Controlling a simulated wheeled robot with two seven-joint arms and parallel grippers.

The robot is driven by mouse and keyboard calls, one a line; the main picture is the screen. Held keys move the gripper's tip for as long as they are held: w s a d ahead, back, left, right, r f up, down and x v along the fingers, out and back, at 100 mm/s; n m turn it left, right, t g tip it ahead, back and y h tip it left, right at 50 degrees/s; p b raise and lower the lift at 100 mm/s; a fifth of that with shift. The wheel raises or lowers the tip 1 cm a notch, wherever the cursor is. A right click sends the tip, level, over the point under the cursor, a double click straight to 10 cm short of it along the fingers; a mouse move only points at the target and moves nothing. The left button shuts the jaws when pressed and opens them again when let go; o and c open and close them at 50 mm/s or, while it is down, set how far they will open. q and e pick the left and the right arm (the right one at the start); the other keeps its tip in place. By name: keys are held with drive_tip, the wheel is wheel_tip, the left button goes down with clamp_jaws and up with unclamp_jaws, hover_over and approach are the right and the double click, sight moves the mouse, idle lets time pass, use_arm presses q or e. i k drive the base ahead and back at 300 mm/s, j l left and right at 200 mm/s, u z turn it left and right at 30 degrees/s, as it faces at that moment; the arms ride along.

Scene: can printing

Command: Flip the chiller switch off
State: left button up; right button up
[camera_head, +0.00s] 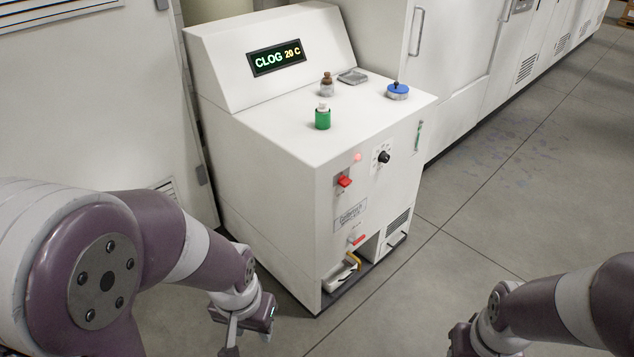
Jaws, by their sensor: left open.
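The chiller (260,130) is a white floor-standing cabinet with a sloped head in the middle of the view. A black knob (384,157) is to the right. My left gripper (248,338) is low at the bottom, left of the chiller's front and apart from the switch; it is open and its tips are partly cut off. My right arm (560,305) comes in at bottom right; its gripper fingers are out of view.
On the chiller's top stand a green bottle (323,119), a brown-capped bottle (327,85), a blue-lidded jar (397,91) and a grey tray (352,76). Low on the front are a red-handled valve (356,239) and open recesses. White cabinets (455,70) stand behind. The grey floor at right is clear.

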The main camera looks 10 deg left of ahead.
sight(343, 181)
drive_tip(key=i, duration=1.05)
drive_tip(key=i+l+u, duration=0.1)
drive_tip(key=i, duration=0.95)
